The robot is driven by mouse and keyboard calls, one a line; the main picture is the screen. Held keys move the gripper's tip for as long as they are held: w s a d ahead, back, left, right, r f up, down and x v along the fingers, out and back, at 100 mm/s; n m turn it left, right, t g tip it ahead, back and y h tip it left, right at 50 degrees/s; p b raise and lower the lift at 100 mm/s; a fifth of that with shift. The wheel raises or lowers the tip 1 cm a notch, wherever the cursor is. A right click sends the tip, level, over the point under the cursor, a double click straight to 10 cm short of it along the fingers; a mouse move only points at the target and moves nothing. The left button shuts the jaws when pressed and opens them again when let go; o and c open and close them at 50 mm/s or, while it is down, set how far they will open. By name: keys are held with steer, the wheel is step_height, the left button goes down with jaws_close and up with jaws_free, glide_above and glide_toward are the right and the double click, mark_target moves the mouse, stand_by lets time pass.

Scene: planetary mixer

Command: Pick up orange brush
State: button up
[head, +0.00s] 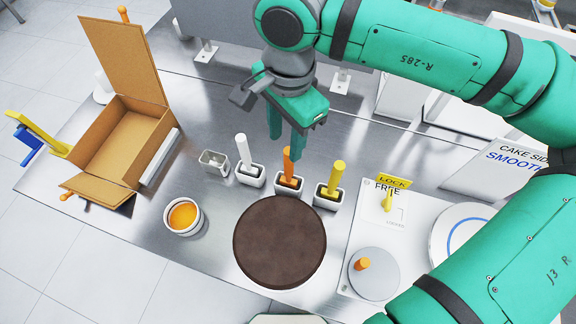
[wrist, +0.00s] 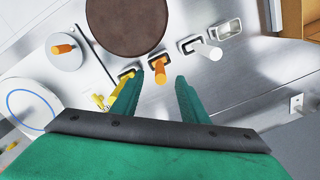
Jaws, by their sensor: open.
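The orange brush (head: 287,163) stands upright in a small white holder (head: 288,186) on the metal table, between the white brush (head: 243,151) and the yellow brush (head: 336,176). My gripper (head: 286,146) is open and empty, pointing down close above the orange brush from behind it. In the wrist view, the orange brush (wrist: 159,70) shows in the gap between the spread fingers (wrist: 158,80), just past their tips. Neither finger clearly touches it. The bristles are hidden in the holder.
A dark round cake (head: 280,242) stands in front of the holders. An empty metal holder (head: 214,162), a bowl of orange contents (head: 183,216) and an open cardboard box (head: 112,140) are left. A lock panel (head: 385,215) and grey disc with orange knob (head: 374,275) are right.

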steer(key=shift+w+d, duration=0.3)
steer(key=shift+d, duration=0.15)
steer(key=shift+w+d+f, duration=0.1)
steer(key=shift+f, duration=0.3)
glide_above(289, 172)
steer(key=w, duration=0.1)
step_height(289, 172, down, 5)
steer(key=shift+w+d+f, duration=0.1)
steer(key=shift+w, duration=0.05)
steer(key=shift+f, duration=2.35)
steer(key=shift+c, duration=0.5)
jaws_close()
